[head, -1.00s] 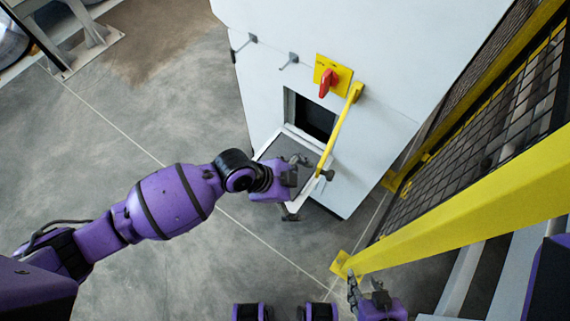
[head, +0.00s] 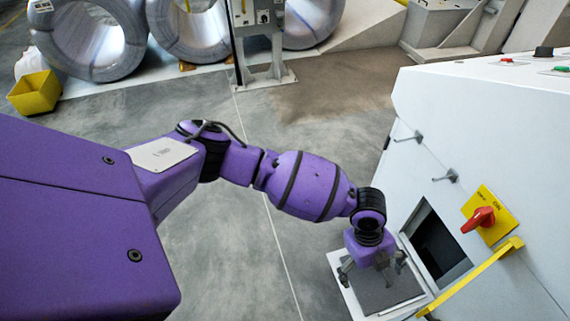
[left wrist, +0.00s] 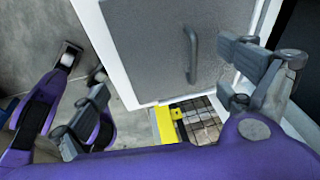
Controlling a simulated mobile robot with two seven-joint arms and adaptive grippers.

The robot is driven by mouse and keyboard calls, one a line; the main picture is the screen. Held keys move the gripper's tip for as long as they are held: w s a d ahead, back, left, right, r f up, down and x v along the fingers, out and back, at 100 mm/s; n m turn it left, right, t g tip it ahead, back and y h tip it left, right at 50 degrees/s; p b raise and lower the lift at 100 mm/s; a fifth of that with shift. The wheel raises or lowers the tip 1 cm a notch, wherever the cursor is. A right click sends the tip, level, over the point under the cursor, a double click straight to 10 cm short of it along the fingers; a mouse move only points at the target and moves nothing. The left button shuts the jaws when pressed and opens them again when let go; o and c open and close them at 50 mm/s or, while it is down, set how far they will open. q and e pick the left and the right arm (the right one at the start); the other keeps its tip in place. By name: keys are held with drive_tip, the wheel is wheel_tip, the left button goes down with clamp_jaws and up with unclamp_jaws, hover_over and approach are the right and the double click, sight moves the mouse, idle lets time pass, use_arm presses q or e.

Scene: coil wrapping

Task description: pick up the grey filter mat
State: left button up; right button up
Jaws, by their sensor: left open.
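The grey filter mat (head: 392,291) lies in a white-rimmed open flap below the dark opening of the white cabinet. In the left wrist view the mat (left wrist: 150,50) is a speckled grey panel with a grey bar handle (left wrist: 192,55) on it. My left gripper (head: 372,272) is over the mat and hides part of it in the head view. Its fingers are spread wide, one on each side of the handle in the left wrist view (left wrist: 168,88), with nothing between them gripped. Whether the fingers touch the mat is unclear. My right gripper is not recognisable in the current views.
The white cabinet (head: 470,130) stands at right with a red switch (head: 478,219), hooks and a dark opening (head: 438,245). A yellow bar (head: 475,280) runs beside the opening. Wire coils (head: 90,38) and a yellow bin (head: 34,92) are far back left. The floor between is clear.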

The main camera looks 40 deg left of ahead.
use_arm(q)
drive_tip(key=shift+x, duration=0.95)
drive_tip(key=shift+d, duration=0.1)
drive_tip(key=shift+c, duration=0.3)
drive_tip(key=c, duration=1.1)
drive_tip(key=shift+s+f, duration=0.1)
clamp_jaws()
